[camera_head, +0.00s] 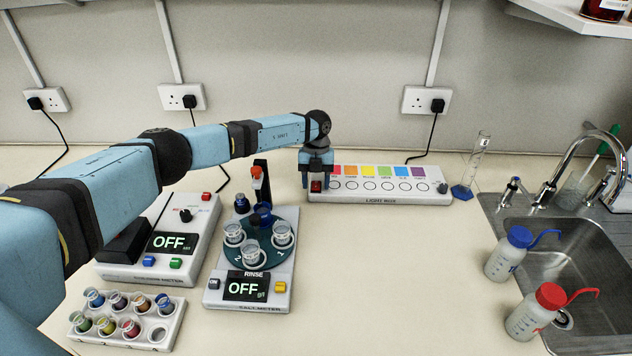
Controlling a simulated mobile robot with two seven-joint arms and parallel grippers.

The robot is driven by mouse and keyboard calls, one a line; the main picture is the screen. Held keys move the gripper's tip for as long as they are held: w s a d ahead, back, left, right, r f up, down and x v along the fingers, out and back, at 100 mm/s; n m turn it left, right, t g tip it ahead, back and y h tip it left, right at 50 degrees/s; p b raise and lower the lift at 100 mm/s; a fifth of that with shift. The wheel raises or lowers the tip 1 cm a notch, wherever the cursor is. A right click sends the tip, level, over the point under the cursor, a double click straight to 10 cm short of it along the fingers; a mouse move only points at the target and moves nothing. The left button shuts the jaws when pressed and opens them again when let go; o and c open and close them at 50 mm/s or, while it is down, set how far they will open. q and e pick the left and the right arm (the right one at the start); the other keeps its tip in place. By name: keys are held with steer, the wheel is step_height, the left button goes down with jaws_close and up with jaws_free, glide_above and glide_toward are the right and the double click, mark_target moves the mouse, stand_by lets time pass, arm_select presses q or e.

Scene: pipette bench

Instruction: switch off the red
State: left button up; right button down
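My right gripper is out of view.
Two instruments reading OFF, the left one (185,215) and the carousel one (213,293), stand left of centre. A rack (110,338) of small pots is in front. A glass cylinder (476,160) stands right of the box. Two wash bottles (505,258) stand by the sink (590,290). The centre bench is clear.

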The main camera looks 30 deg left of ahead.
mark_target(317, 181)
arm_select(q)
steer(key=b+v, duration=0.2)
steer(key=v, duration=1.1)
steer(key=shift+r, duration=0.4)
steer(key=shift+w, duration=0.1)
